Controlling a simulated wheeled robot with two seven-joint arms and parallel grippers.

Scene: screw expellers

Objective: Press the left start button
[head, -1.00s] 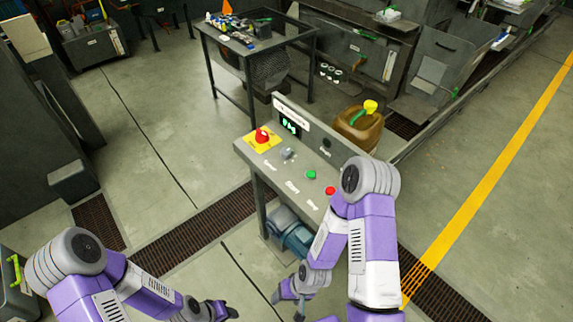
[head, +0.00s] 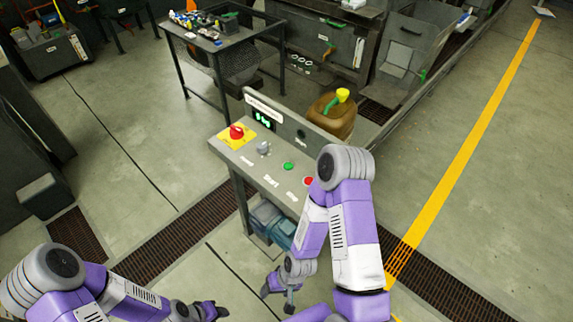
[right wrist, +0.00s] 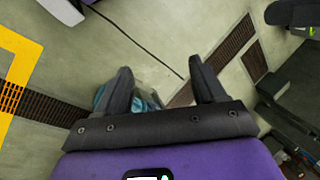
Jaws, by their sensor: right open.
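The control console (head: 228,150) stands at the middle of the head view. Its sloping top carries a green button (head: 288,166) with a label below it that seems to read Start. A red button (head: 309,181) sits to its right, partly covered by my right arm. A red knob on a yellow plate (head: 236,132) and a grey knob (head: 264,147) sit to its left. My right gripper (head: 279,287) is low in front of the console, below its top and apart from the buttons. In the right wrist view it is open and empty (right wrist: 165,80). My left gripper (head: 212,310) hangs at the bottom edge, its jaw gap unclear.
A bluish machine part (head: 281,235) sits beneath the console top. A brown canister (head: 332,118) with a yellow cap stands behind the console. A table with loose items (head: 252,36) is further back. The floor left of the console is open, with a grating (head: 185,237).

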